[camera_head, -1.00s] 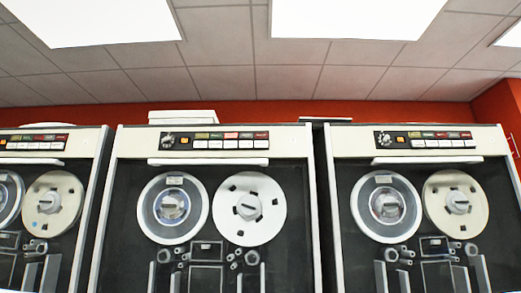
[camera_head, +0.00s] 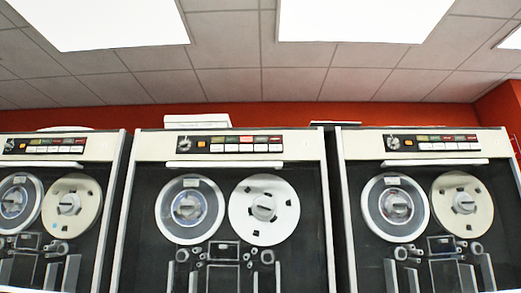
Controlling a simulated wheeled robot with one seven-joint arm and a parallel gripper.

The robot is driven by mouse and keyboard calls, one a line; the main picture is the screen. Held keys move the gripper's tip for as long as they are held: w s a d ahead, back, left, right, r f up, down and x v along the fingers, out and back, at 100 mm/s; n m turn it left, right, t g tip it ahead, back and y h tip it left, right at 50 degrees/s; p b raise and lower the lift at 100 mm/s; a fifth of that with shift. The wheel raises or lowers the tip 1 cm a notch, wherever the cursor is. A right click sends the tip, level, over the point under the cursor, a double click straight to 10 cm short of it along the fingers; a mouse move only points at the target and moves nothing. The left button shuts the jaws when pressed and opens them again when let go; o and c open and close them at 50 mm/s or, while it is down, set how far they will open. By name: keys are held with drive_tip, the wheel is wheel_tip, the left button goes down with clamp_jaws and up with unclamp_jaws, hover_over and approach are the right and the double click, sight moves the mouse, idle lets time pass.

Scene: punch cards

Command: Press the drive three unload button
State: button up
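Three tape drives stand side by side in the head view: a left drive (camera_head: 68,142), a middle drive (camera_head: 150,147) and a right drive (camera_head: 358,150). Each has a dark control strip along its top with an orange button, several coloured indicators and a row of white buttons. The strips are the left panel (camera_head: 45,146), the middle panel (camera_head: 229,144) and the right panel (camera_head: 432,142). The labels are too small to read, so I cannot tell which drive is three or which button is unload. My gripper does not show.
Each drive has two tape reels, such as the middle drive's white reel (camera_head: 264,232). White boxes (camera_head: 197,122) lie on top of the middle drive. A red wall (camera_head: 400,116) stands behind. Narrow dark gaps separate the cabinets. The floor is out of view.

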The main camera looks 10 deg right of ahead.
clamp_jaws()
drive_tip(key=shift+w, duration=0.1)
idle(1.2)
